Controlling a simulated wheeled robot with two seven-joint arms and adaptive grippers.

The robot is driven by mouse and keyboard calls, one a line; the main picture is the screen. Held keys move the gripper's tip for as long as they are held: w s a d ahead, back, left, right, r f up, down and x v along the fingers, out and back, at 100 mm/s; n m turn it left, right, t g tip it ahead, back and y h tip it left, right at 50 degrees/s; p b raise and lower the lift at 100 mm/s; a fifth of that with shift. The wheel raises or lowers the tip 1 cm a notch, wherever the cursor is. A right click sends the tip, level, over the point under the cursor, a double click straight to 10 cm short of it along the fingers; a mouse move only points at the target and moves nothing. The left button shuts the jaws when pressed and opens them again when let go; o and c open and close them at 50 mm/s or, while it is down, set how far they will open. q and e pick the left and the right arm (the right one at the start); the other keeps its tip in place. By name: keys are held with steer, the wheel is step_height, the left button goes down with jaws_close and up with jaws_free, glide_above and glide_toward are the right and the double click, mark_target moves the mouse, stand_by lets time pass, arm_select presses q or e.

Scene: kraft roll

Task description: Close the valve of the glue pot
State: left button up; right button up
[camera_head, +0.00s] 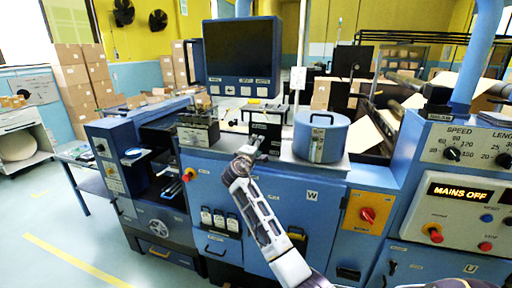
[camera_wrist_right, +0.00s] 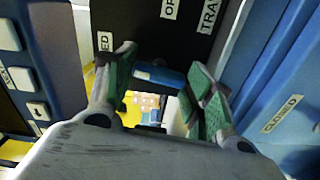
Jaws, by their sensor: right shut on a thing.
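The glue pot (camera_head: 321,140) is a blue lidded cylinder with a dark top handle, standing on the machine's worktop. My right gripper (camera_head: 252,146) is just left of it, at a small black plate (camera_head: 266,131). In the right wrist view, my right gripper (camera_wrist_right: 160,80) has its green-padded fingers on either side of a short blue lever (camera_wrist_right: 158,75) and is shut on it. The lever sits in front of a black panel (camera_wrist_right: 150,25) with white labels, only partly readable. A blue surface at the right bears a "CLOSED" label (camera_wrist_right: 282,113). My left gripper is not in view.
A dark monitor (camera_head: 242,50) stands behind the worktop. A control panel at the right reads "MAINS OFF" (camera_head: 462,191). A red knob (camera_head: 367,214) sits on a yellow plate below the worktop. Cardboard boxes (camera_head: 80,75) are stacked at the back left.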

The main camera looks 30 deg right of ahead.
steer(key=shift+n, duration=0.7)
steer(key=shift+a, duration=0.1)
steer(key=o, duration=1)
steer(key=shift+w, duration=0.1)
steer(key=v, duration=1.2)
